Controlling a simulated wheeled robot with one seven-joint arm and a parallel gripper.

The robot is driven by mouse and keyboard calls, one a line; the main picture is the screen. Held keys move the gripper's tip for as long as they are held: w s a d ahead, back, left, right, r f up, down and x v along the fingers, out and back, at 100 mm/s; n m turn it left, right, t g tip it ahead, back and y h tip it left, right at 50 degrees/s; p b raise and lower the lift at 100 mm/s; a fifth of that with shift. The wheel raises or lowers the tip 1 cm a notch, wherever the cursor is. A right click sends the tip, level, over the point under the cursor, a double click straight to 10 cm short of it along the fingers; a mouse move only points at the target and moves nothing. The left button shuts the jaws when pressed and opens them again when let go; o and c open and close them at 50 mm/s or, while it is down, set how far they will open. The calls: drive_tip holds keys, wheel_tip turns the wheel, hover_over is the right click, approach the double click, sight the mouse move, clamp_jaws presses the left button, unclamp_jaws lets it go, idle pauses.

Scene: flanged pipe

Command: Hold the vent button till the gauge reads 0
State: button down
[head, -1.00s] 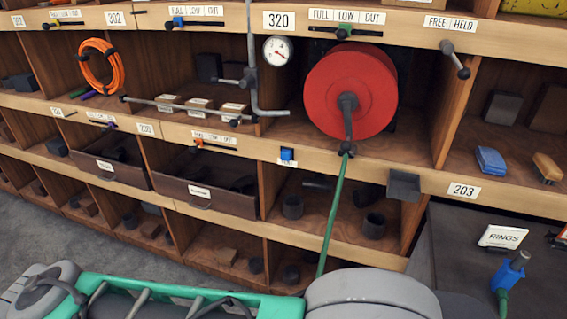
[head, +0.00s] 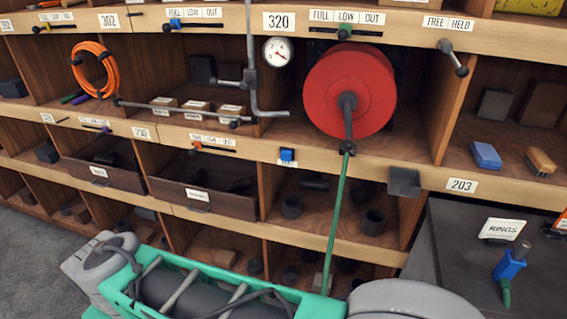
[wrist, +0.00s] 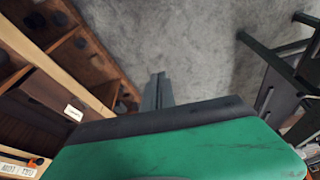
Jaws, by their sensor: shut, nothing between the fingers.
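The blue vent button (head: 287,155) sits on the front edge of the middle shelf, with a small label under it too small to read clearly. The gauge (head: 278,52) is a round white dial with a red needle, on the upper part of the same bay; its numbers are too small to read. My gripper (wrist: 157,92) shows in the wrist view as two grey fingers shut together, with nothing between them. It points towards the grey floor and is apart from the button. I cannot make out the fingers in the head view.
A red wheel (head: 349,90) with a green hose (head: 337,215) hanging from it is right of the gauge. A grey bent pipe (head: 252,75) runs beside the gauge. A grey block (head: 404,182) juts from the shelf edge. A dark table (head: 450,240) stands at the right.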

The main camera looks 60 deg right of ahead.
sight(283, 157)
drive_tip(key=d+f+n+h+p, duration=0.3)
drive_tip(key=d+h, duration=0.5)
drive_tip(key=d, duration=1.7)
drive_tip(key=s+d+r+n+h, duration=0.3)
drive_tip(key=s+d+n+h, duration=0.1)
drive_tip(key=d+n, duration=0.4)
drive_tip(key=s+d+r+n+h, duration=0.4)
drive_tip(key=s+d+n+h, duration=0.1)
drive_tip(key=d+n, duration=0.3)
drive_tip(key=shift+n+g, duration=0.3)
drive_tip(key=shift+g, duration=0.1)
drive_tip(key=shift+r, duration=0.1)
drive_tip(key=d+p, duration=0.1)
drive_tip(key=d, duration=0.3)
drive_tip(key=w+d+p, duration=0.1)
drive_tip(key=d, duration=0.4)
drive_tip(key=w+d+p, duration=0.1)
drive_tip(key=d, duration=0.3)
drive_tip(key=shift+w+d, duration=0.15)
drive_tip(key=shift+d, duration=0.25)
